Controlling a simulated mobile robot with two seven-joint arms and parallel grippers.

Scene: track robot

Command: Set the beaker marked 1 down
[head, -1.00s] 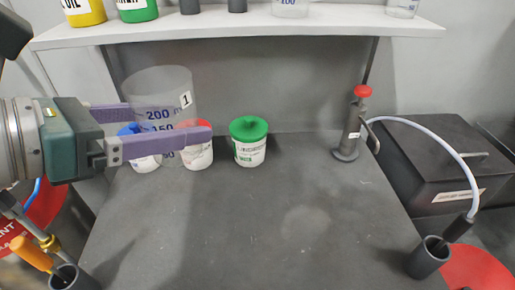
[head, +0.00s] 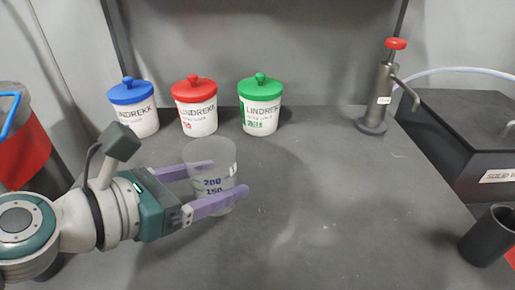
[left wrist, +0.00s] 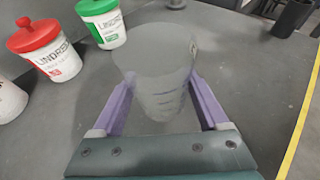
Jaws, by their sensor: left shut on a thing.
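The clear beaker (head: 212,160) with blue volume marks is between the purple fingers of my left gripper (head: 208,188). The gripper is shut on it, with one finger on each side. The beaker is upright and low over the grey worktop (head: 330,215); I cannot tell whether its base touches. In the left wrist view the beaker (left wrist: 160,75) stands between both fingers, and a small part of its label shows at the rim. The number 1 is not readable now. My right gripper is not in view.
Jars with blue (head: 133,105), red (head: 196,105) and green (head: 260,105) lids stand behind the beaker. A grey pump with a red knob (head: 380,90) stands at the back right, and a dark cup (head: 487,236) at the right. The worktop's middle is clear.

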